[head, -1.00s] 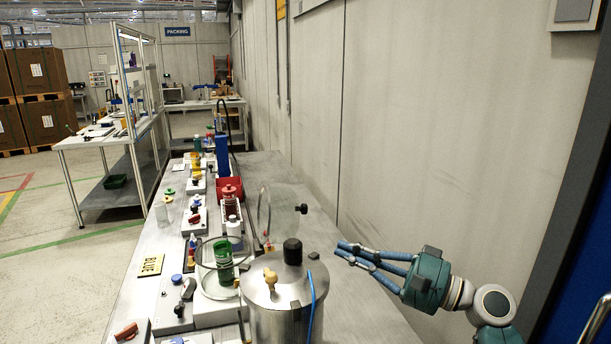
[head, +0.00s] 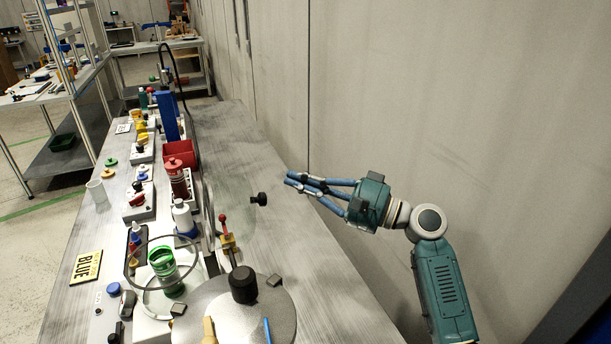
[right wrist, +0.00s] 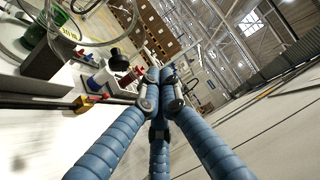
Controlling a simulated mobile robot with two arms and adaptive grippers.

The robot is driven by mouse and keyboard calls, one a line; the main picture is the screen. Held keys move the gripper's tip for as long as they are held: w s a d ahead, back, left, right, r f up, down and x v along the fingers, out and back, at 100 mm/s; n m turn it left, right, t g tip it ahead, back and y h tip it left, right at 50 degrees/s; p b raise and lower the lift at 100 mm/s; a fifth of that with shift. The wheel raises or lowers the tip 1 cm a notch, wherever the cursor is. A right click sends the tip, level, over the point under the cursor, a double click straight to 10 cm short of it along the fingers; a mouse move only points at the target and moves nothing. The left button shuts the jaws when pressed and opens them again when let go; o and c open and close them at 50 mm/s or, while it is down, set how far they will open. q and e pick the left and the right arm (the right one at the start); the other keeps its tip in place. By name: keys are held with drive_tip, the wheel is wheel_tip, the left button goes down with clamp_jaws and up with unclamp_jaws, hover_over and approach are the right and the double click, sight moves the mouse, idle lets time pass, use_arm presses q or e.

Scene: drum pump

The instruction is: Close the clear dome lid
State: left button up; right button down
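The clear dome lid (head: 234,206) stands tilted up on its edge behind the ring-rimmed clear bowl (head: 146,262), with its black knob (head: 260,199) facing right. The bowl surrounds a green cup (head: 165,268). The lid is hard to make out against the table; its knob also shows in the right wrist view (right wrist: 119,62). My right gripper (head: 290,179) is to the right of the knob, apart from it and empty. Its blue fingers come together at the tips in the right wrist view (right wrist: 160,90). My left gripper is not in view.
A metal drum top (head: 240,310) with a black cap (head: 243,284) stands in front. A red-knobbed valve (head: 226,235) is beside the lid. Bottles and a red bin (head: 180,154) line the left.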

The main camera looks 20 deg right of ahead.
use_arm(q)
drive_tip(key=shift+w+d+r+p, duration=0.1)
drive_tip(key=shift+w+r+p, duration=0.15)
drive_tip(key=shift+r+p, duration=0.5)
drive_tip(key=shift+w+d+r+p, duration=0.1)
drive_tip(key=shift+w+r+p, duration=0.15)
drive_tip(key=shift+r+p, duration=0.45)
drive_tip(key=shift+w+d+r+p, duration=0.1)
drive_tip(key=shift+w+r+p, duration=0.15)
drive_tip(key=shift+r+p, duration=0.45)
use_arm(e)
drive_tip(key=w+a+r, duration=0.1)
drive_tip(key=w+a, duration=0.3)
drive_tip(key=a, duration=0.3)
drive_tip(key=shift+w+a, duration=0.15)
drive_tip(key=shift+a, duration=0.1)
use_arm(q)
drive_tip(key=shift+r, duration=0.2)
